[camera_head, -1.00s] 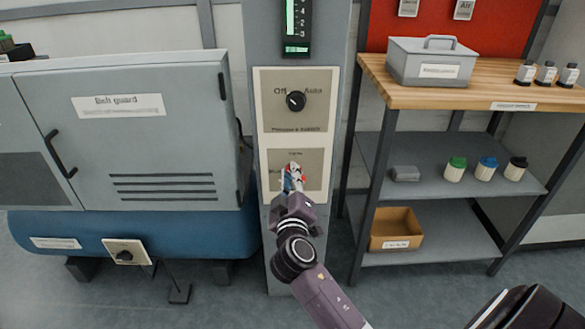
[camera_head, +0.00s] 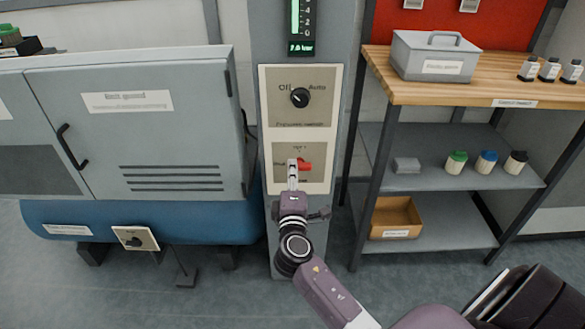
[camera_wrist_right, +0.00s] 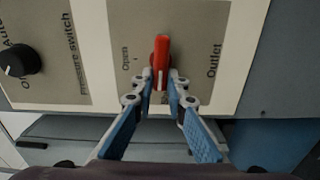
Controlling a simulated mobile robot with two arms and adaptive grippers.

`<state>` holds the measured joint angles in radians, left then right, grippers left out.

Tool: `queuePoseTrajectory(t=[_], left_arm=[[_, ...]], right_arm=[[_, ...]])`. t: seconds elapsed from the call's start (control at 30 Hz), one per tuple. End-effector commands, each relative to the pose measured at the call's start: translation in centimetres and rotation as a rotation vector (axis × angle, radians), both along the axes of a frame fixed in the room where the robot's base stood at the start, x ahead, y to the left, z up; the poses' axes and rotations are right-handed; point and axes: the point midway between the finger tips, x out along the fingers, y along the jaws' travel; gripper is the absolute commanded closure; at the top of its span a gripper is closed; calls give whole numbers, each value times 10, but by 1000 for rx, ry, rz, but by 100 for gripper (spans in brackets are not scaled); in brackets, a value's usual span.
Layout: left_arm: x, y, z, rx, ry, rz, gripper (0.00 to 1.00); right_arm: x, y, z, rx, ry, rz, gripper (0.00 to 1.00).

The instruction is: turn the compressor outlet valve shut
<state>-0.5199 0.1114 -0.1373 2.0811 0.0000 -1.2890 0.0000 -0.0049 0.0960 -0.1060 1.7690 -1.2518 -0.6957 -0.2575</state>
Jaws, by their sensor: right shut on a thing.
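The outlet valve is a red handle (camera_head: 305,164) on the lower plate (camera_head: 284,181) of the grey column. It lies level in the head view, its red end to the right. In the right wrist view the handle (camera_wrist_right: 161,52) stands upright, at a right angle to the "Open" mark beside it. A white line on it points toward the "Shut" label, which a finger partly hides. My right gripper (camera_head: 293,164) is shut on the handle, one finger on each side, also in the right wrist view (camera_wrist_right: 161,80). My left gripper is out of view.
The pressure switch knob (camera_head: 300,97) sits just above the valve. A gauge (camera_head: 302,25) tops the column. The compressor cabinet (camera_head: 140,130) stands close on the left, a shelf bench (camera_head: 470,94) on the right. Floor in front is clear.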

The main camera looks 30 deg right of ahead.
Motion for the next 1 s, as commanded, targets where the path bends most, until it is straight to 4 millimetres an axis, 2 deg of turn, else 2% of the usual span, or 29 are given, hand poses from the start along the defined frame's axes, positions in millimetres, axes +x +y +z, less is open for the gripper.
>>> queuePoseTrajectory(t=[0.2, 0.6, 0.63, 0.77, 1.0], left_arm=[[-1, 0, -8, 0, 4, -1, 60], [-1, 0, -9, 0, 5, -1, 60], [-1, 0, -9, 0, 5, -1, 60], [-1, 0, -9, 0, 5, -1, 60], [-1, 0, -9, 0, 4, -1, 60]], right_arm=[[1, 1, 0, -35, 20, 3, 100], [1, 1, -1, -40, 25, 4, 100], [1, 1, -1, -40, 25, 4, 86], [0, 1, -1, -39, 24, 3, 72], [0, 1, -1, -38, 24, 2, 70]])
